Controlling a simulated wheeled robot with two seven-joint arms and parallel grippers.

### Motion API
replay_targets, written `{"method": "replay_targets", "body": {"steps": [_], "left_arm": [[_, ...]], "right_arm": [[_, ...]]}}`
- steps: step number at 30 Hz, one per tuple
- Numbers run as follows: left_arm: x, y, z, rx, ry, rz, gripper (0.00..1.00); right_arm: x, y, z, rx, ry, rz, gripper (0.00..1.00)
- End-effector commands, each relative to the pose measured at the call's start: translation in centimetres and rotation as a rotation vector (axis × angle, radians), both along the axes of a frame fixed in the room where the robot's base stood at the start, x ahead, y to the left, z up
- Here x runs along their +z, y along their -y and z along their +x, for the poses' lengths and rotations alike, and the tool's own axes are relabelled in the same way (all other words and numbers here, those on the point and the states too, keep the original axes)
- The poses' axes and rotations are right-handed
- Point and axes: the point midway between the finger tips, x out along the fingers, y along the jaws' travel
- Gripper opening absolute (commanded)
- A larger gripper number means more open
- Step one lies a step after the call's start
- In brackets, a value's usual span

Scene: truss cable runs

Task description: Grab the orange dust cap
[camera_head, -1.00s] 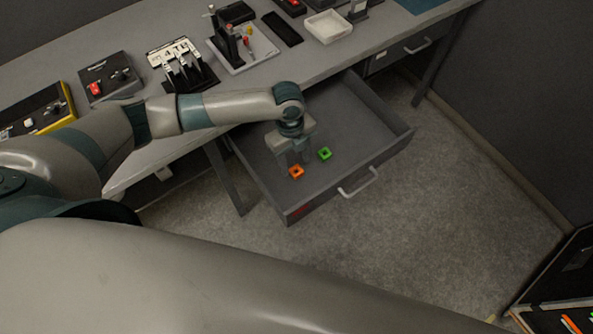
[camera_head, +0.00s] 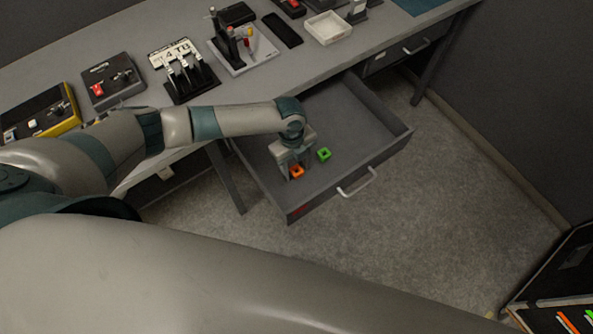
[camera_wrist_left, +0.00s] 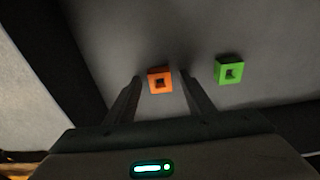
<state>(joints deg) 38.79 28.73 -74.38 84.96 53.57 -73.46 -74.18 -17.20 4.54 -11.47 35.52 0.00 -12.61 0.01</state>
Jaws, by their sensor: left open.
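The orange dust cap (camera_head: 297,172) is a small square piece with a dark square hole, lying on the floor of the open drawer (camera_head: 365,170). My left gripper (camera_head: 291,170) points down into the drawer, right at the orange cap. In the left wrist view the orange cap (camera_wrist_left: 160,81) lies between and just beyond the tips of the two open fingers (camera_wrist_left: 158,88). The fingers do not appear closed on it. My right gripper is not in view.
A similar green cap (camera_head: 324,154) lies in the drawer, right of the orange one; it also shows in the wrist view (camera_wrist_left: 230,71). The drawer walls surround both caps. The desk (camera_head: 130,50) above carries several devices and a white tray (camera_head: 328,27).

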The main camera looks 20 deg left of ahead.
Motion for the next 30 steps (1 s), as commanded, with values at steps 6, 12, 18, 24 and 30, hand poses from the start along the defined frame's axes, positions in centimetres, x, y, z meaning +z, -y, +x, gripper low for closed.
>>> {"method": "replay_targets", "body": {"steps": [6, 12, 18, 24, 30], "left_arm": [[0.0, 0.0, 0.0, 0.000, 0.000, 0.000, 0.10], [0.0, 0.0, 0.0, 0.000, 0.000, 0.000, 0.05], [0.3, 0.0, 0.0, 0.000, 0.001, -0.001, 0.05], [1.8, 0.0, 0.1, -0.001, 0.003, -0.001, 0.05], [4.8, 0.0, 0.1, -0.003, 0.003, -0.001, 0.05]], "right_arm": [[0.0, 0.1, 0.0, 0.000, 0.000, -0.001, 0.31], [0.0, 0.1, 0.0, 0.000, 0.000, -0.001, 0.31], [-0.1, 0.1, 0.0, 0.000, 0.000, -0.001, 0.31], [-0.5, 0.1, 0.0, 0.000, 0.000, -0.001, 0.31], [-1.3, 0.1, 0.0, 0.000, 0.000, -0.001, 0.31]]}}
